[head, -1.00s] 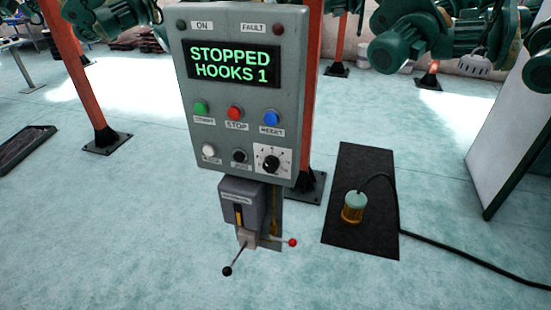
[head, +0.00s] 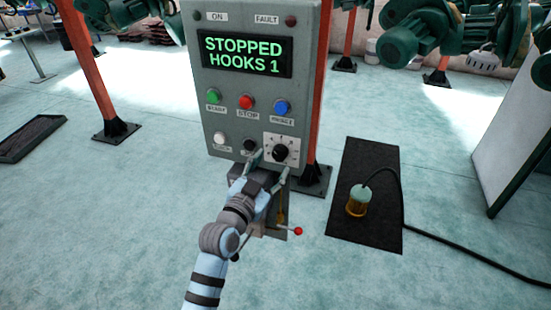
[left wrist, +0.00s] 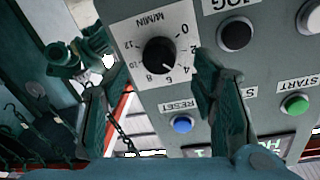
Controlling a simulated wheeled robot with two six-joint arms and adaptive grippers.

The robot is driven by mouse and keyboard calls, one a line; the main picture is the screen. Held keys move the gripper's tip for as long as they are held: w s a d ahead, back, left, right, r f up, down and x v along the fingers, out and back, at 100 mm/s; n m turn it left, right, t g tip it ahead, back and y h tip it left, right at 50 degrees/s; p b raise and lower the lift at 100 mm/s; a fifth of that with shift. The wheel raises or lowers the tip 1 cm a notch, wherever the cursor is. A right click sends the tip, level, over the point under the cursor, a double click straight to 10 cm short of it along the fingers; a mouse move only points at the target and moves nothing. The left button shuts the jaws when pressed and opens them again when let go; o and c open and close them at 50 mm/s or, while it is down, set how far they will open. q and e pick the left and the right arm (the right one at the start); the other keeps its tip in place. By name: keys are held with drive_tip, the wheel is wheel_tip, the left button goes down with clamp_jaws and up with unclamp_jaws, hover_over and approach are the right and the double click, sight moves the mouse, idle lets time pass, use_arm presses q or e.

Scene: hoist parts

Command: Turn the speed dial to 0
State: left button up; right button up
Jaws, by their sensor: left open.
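The speed dial is a black round knob (head: 280,152) on a white scale plate at the lower right of the grey control panel (head: 218,120). In the left wrist view the knob (left wrist: 160,55) shows close up, with M/MIN and numbers around it, 0 at the upper right. A small pale mark shows on its side towards 4 and 6. My left gripper (head: 267,164) is open just below the knob in the head view. In the left wrist view its fingers (left wrist: 158,100) stand apart with nothing between them. I cannot tell whether a fingertip touches the panel. My right gripper is not in view.
The display (head: 246,55) reads STOPPED, HOOKS 1. Green START (head: 214,96), red STOP (head: 246,102) and blue RESET (head: 281,107) buttons sit above the dial. The black JOG button (left wrist: 236,34) is beside it. A red-knobbed lever (head: 298,231) sticks out below the panel.

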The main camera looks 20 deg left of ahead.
sight(278, 156)
use_arm(q)
drive_tip(key=w, duration=0.4)
drive_tip(key=shift+d, duration=0.25)
drive_tip(key=shift+s, duration=0.1)
drive_tip(key=shift+c, duration=0.3)
drive_tip(key=shift+s, duration=0.1)
drive_tip(key=c, duration=1.1)
